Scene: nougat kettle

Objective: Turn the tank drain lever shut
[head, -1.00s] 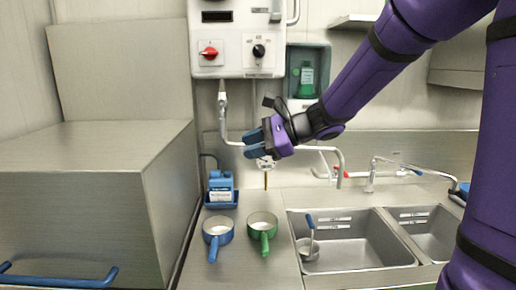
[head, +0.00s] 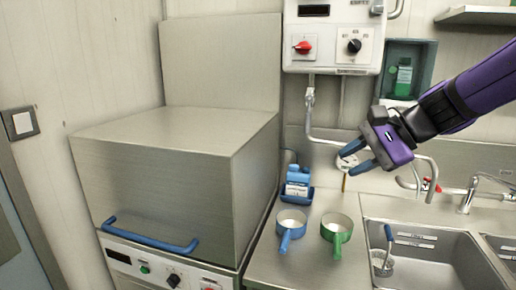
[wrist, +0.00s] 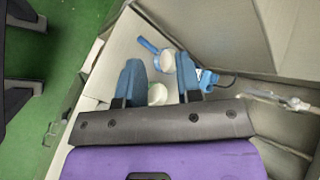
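No lever that I can be sure is the tank drain lever shows in either view. A large closed steel box (head: 160,135), possibly the tank, stands at the left in the head view, with a blue bar handle (head: 150,238) across its front. My gripper (head: 357,160) is open and empty, above the counter and in front of the wall pipe, with its blue fingers pointing left. In the wrist view the two fingers (wrist: 160,82) are spread apart, with the counter and cups below them.
A blue cup (head: 290,222) and a green cup (head: 337,229) stand on the counter, near a blue bottle (head: 297,180). A sink (head: 425,250) and a small red tap handle (head: 432,186) are at the right. A control box (head: 333,42) hangs above. Green floor (wrist: 60,75) shows left in the wrist view.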

